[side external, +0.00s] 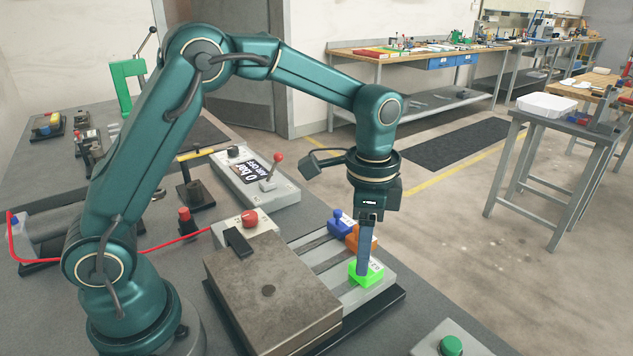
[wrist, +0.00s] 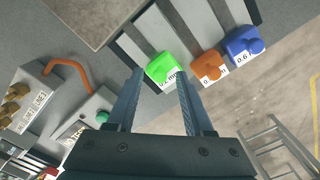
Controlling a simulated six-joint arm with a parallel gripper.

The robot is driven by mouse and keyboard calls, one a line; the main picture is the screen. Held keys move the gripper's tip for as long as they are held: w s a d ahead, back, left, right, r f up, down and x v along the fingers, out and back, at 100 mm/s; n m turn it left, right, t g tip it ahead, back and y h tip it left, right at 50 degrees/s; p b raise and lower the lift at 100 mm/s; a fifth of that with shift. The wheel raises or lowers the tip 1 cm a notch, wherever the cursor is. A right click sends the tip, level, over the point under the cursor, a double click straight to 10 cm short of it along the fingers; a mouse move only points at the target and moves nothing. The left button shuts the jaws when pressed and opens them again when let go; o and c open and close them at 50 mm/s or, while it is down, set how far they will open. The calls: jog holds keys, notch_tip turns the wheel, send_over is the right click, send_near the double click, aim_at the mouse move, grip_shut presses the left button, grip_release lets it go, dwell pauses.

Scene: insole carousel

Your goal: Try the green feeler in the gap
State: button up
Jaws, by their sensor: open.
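The green feeler (side external: 366,273) has a bright green block handle with a white label. It lies at the near end of a row of feelers on a pale slotted rack (side external: 378,292). In the wrist view the green feeler (wrist: 160,66) shows between the fingertips of my open gripper (wrist: 160,74). In the side view my gripper (side external: 363,268) points down at the green handle, with its fingertips at handle height. I cannot tell whether they touch it. A heavy grey metal block (side external: 270,295) stands left of the rack. The gap itself is not clearly visible.
The orange feeler (side external: 361,239) and blue feeler (side external: 341,222) lie close behind the green one. A control box with a red knob (side external: 249,219) and a lever box reading "0 bar" (side external: 262,180) stand behind. A green button box (side external: 451,346) is at front right.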

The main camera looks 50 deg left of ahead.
jog(key=shift+c, duration=0.4)
grip_shut()
jog(key=shift+w, duration=2.25)
jog(key=shift+o, duration=0.4)
grip_release()
jog(key=shift+r, duration=0.1)
jog(key=shift+r, duration=2.5)
